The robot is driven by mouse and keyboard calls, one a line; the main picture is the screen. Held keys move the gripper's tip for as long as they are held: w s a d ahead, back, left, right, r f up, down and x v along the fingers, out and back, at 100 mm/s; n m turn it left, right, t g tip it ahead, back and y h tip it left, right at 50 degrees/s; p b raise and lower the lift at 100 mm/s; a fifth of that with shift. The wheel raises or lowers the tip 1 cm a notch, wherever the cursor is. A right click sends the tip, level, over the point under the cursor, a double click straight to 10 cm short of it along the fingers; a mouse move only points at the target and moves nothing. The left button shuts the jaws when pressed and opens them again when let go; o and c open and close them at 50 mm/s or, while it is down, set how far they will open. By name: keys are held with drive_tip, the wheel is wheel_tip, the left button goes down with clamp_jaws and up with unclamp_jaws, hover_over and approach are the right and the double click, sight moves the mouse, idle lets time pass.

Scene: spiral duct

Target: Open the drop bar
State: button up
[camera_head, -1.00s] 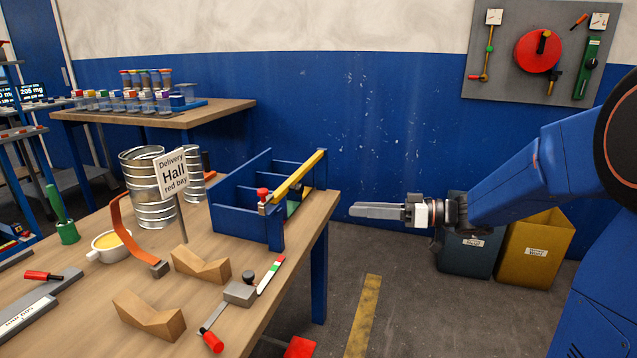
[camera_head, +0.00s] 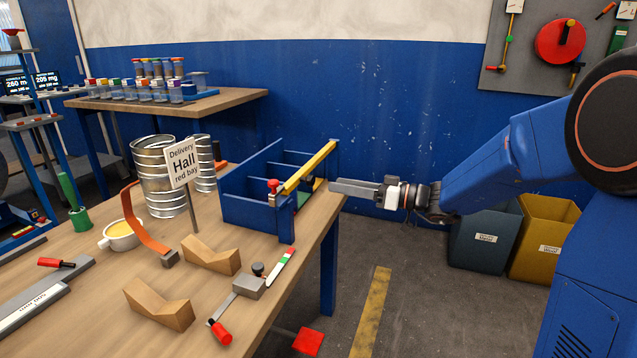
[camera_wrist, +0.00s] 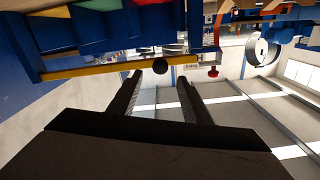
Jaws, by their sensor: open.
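The drop bar is a yellow bar (camera_head: 308,168) lying across the top of the open side of a blue compartment box (camera_head: 250,211) on the wooden bench. A red knob (camera_head: 273,185) stands at its near end. In the wrist view the yellow bar (camera_wrist: 100,70) runs across the upper part, with a dark round knob (camera_wrist: 160,67) on it and the red knob (camera_wrist: 213,72) to the right. My gripper (camera_head: 333,187) is just right of the box, at the bench edge, apart from the bar. In the wrist view its two fingers (camera_wrist: 160,76) are spread and empty, with the dark knob between their tips.

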sight(314, 181)
drive_tip(key=x, duration=0.7)
drive_tip(key=shift+a, duration=0.2)
drive_tip(key=shift+c, duration=0.5)
clamp_jaws()
